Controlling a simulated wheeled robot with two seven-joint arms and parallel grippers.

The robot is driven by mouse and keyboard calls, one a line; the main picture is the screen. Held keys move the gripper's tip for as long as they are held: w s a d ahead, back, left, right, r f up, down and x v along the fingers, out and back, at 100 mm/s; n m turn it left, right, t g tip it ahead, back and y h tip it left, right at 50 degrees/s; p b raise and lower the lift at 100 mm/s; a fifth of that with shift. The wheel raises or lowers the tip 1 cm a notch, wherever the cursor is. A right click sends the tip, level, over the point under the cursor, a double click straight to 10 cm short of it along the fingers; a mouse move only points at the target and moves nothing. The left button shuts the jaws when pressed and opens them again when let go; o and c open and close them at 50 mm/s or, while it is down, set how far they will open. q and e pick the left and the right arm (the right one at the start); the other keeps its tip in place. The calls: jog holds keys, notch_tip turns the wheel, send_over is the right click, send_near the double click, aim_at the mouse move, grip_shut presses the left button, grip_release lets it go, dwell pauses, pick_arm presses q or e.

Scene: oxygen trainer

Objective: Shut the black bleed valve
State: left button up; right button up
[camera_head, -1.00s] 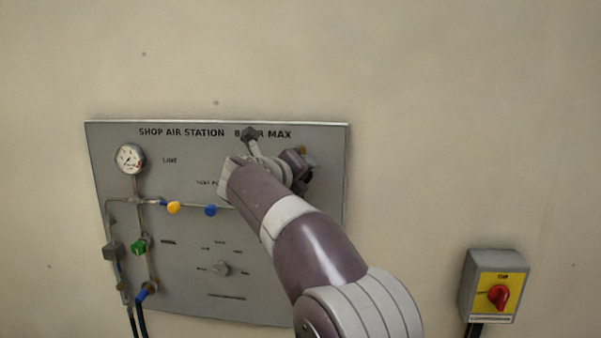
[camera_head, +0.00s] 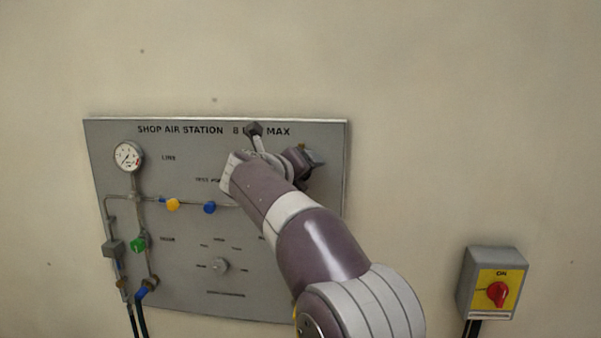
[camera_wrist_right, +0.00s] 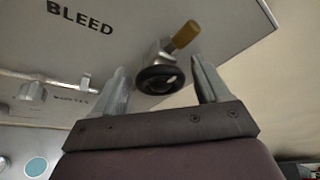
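The black bleed valve (camera_wrist_right: 160,79) shows in the right wrist view as a round black handwheel on a metal body with a brass outlet (camera_wrist_right: 184,36), below the printed word BLEED. My right gripper (camera_wrist_right: 160,65) is open, with one finger on each side of the handwheel. Gaps show between the fingers and the wheel, and I see no clear contact. In the head view my right arm reaches up to the panel's upper right and hides most of the valve; its fingertips are hard to make out there. My left gripper is not in view.
The grey panel (camera_head: 185,295) carries a gauge (camera_head: 128,156), a yellow knob (camera_head: 173,205), a blue knob (camera_head: 209,207), a green knob (camera_head: 138,244) and a grey selector (camera_head: 220,265). A red switch (camera_head: 497,293) on a yellow plate is at the right. Bare wall lies between.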

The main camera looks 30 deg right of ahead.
jog(key=b+v, duration=0.2)
jog(key=v, duration=1)
jog(key=shift+s+a+b, duration=0.2)
jog(key=shift+a+b, duration=0.05)
jog(key=shift+b, duration=0.1)
jog(key=shift+r, duration=0.1)
